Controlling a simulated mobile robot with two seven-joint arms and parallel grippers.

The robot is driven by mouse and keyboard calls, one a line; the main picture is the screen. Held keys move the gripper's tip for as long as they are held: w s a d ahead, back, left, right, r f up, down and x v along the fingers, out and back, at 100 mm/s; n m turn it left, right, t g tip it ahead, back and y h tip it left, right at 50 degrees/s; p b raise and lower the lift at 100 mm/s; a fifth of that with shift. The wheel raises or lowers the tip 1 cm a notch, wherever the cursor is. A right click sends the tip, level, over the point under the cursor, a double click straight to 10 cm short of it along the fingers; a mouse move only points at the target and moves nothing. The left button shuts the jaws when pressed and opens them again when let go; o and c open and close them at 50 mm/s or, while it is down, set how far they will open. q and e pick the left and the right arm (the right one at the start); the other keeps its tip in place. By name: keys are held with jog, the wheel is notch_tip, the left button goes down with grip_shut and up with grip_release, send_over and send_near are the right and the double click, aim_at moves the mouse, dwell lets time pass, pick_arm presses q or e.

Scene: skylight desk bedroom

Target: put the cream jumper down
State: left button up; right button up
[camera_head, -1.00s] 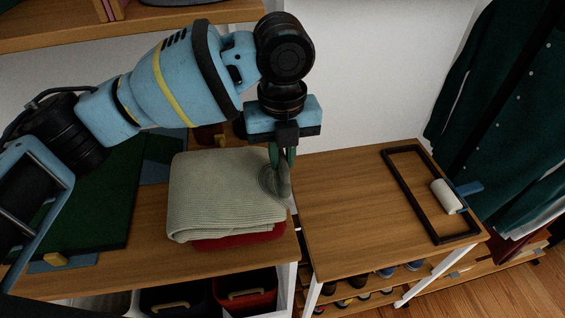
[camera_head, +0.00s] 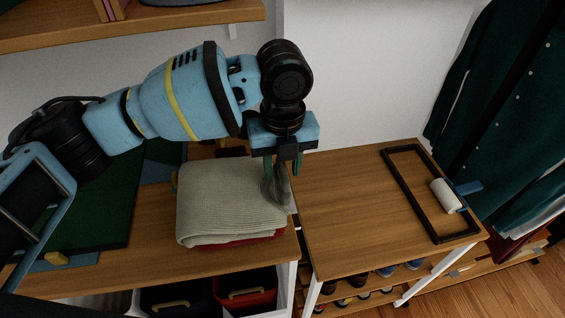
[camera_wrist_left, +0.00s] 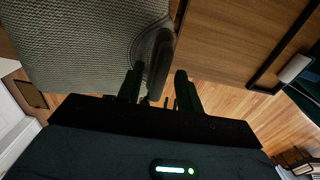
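The cream jumper (camera_head: 228,200) is a folded, ribbed, pale grey-green bundle on top of a folded red garment (camera_head: 236,243) at the right end of the wooden desk top. It also fills the upper left of the left wrist view (camera_wrist_left: 85,45). My left gripper (camera_head: 282,183) is at the jumper's right edge, pointing down. In the left wrist view its two dark fingers (camera_wrist_left: 159,90) stand on either side of a grey fold of the jumper and appear shut on it. The jumper hides most of the red garment. My right gripper is not in view.
A wooden side table (camera_head: 345,215) on the right has bare room left of a black frame (camera_head: 432,196) and a white lint roller (camera_head: 446,196). A green mat (camera_head: 120,205) lies on the left. Bins (camera_head: 246,288) stand below; dark clothes (camera_head: 500,100) hang at right.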

pick_arm(q)
notch_tip(320, 180, up, 12)
jog(key=shift+r, duration=0.15)
dwell(0.7)
